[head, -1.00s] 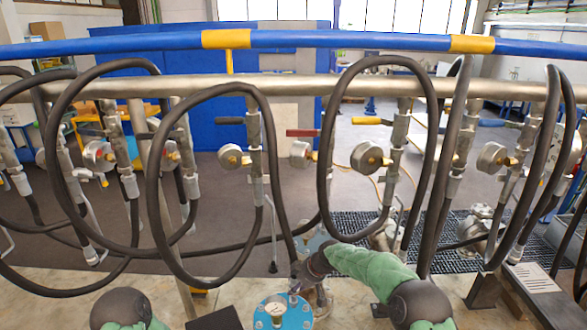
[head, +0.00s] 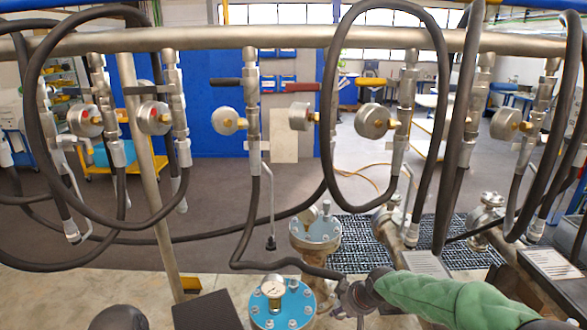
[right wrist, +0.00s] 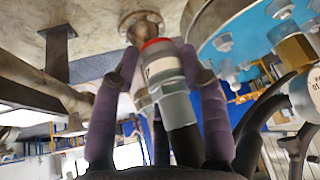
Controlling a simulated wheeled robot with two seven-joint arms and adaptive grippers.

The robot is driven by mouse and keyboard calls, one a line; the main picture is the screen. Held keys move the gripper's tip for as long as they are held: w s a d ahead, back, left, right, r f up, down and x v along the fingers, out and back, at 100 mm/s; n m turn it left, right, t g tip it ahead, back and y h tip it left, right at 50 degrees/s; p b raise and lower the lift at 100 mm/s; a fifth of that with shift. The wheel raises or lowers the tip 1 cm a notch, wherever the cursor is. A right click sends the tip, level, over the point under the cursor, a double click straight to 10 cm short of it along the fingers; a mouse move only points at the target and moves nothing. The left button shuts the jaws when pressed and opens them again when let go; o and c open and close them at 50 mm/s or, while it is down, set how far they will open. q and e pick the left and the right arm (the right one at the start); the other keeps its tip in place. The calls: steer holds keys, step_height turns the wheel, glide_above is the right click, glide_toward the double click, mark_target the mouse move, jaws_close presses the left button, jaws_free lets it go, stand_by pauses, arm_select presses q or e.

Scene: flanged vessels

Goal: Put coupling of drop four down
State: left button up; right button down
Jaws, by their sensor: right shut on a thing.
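My right gripper (head: 354,294) comes in from the lower right, at the end of a green-sleeved arm, just right of a blue-topped vessel with a gauge. In the right wrist view its two purple fingers (right wrist: 160,72) are shut on a silver coupling (right wrist: 172,88) with a red ring at its tip. A black hose (head: 270,263) runs from a drop with a gauge (head: 228,121), down and right to this gripper. The gripper hides the coupling in the head view.
The blue-topped vessel (head: 283,310) stands close left of the gripper, and another blue-flanged vessel (head: 316,234) behind it. Other drops with looped black hoses hang from the steel pipe (head: 300,39). A dark grating (head: 360,240) lies on the floor behind.

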steer(key=s+d+f+m+h+b, duration=0.3)
steer(key=s+f+m+b, duration=0.3)
steer(key=f, duration=0.8)
steer(key=shift+s+d+f+t+b, duration=0.15)
steer(key=shift+s+d+t+b, duration=0.4)
steer(key=shift+s, duration=1)
